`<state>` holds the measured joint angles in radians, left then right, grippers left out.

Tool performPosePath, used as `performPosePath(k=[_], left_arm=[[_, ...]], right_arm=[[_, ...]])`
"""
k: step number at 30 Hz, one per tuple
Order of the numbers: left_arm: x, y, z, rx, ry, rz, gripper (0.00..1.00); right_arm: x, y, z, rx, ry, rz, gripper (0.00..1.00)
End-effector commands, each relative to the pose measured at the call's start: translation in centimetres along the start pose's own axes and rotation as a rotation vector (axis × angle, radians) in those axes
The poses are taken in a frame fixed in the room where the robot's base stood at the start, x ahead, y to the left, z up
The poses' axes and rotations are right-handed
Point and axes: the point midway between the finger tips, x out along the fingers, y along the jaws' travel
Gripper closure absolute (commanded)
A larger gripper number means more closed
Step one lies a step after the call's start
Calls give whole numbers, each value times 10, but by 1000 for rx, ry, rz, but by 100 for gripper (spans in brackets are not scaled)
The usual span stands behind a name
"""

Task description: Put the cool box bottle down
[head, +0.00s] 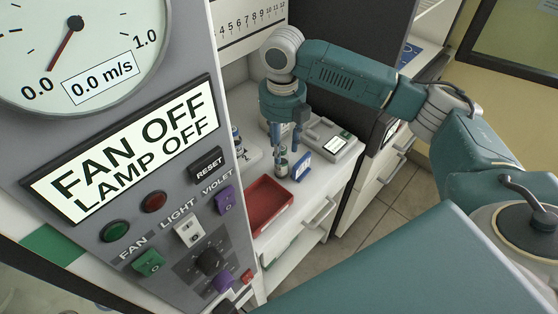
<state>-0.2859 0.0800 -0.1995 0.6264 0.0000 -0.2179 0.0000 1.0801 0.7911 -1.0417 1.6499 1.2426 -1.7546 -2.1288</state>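My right gripper (285,147) points down over the white bench, its arm coming in from the right. A small bottle (282,167) with a dark top stands upright right at its fingertips. At this size I cannot tell whether the fingers are closed on the bottle or only around it, nor whether its base touches the bench. A small blue box with a white label (301,166) is just right of the bottle. My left gripper is not in view.
A red tray (268,206) lies on the bench in front of the bottle. A grey device with a small display (334,144) is behind and to the right. A large control panel (150,185) with a gauge fills the left. Drawers with handles are below the bench.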

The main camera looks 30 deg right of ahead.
Motion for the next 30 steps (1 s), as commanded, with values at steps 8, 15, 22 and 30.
performPosePath(k=[8, 15, 22, 30], left_arm=[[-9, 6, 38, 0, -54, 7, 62], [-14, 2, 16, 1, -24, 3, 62], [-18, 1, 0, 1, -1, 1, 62], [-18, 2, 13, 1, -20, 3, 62]], right_arm=[[32, -1, 0, 1, 0, -1, 60], [62, -1, -1, 3, 2, -2, 60], [86, -1, 0, 2, -2, 0, 60], [88, 0, 1, 2, -2, 0, 68]])
